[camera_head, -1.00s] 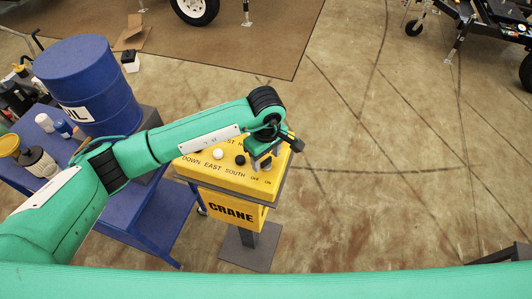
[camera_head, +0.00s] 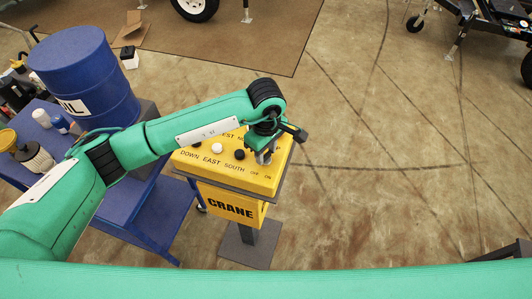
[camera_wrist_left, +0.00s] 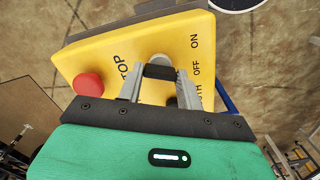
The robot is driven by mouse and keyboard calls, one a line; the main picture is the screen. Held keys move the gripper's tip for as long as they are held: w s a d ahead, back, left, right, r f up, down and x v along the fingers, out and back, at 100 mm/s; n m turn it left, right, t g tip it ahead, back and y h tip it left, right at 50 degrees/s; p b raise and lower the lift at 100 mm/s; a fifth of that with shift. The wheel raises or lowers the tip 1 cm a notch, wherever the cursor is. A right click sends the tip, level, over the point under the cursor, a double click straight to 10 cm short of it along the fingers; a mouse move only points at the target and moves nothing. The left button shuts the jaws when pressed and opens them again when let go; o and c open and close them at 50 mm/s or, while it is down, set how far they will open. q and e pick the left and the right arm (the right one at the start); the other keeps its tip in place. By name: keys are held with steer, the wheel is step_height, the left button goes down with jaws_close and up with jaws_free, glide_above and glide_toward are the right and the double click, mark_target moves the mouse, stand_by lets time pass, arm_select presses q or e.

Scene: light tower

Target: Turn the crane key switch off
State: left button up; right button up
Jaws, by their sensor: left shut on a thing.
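The yellow crane control box (camera_head: 255,183) stands on a post and carries the word CRANE on its front. My left gripper (camera_head: 266,152) reaches down over its right part, by the OFF and ON labels. In the left wrist view its two grey fingers (camera_wrist_left: 160,76) are closed in over the box face, with a dark piece between them. It is shut on the crane key switch, which the fingers mostly hide. I cannot read whether the key points to OFF or ON. A red stop button (camera_wrist_left: 88,86) sits beside the fingers. My right gripper is not in view.
White and black buttons, such as the white one (camera_head: 217,148), sit close to the gripper on the box top. A blue barrel (camera_head: 85,80) stands on a blue cart (camera_head: 160,215) at the left. The concrete floor right of the box is clear.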

arm_select(q)
steer(key=n+b, duration=0.2)
steer(key=b, duration=0.1)
steer(key=n+b, duration=0.3)
steer(key=b, duration=0.1)
steer(key=n+b, duration=0.2)
steer(key=b, duration=0.2)
steer(key=shift+f+n, duration=0.25)
steer(key=shift+n, duration=0.05)
steer(key=n+b, duration=0.2)
steer(key=shift+r+n+b, duration=0.25)
steer(key=shift+n+b, duration=0.15)
steer(key=o, duration=1)
steer(key=shift+r, duration=0.15)
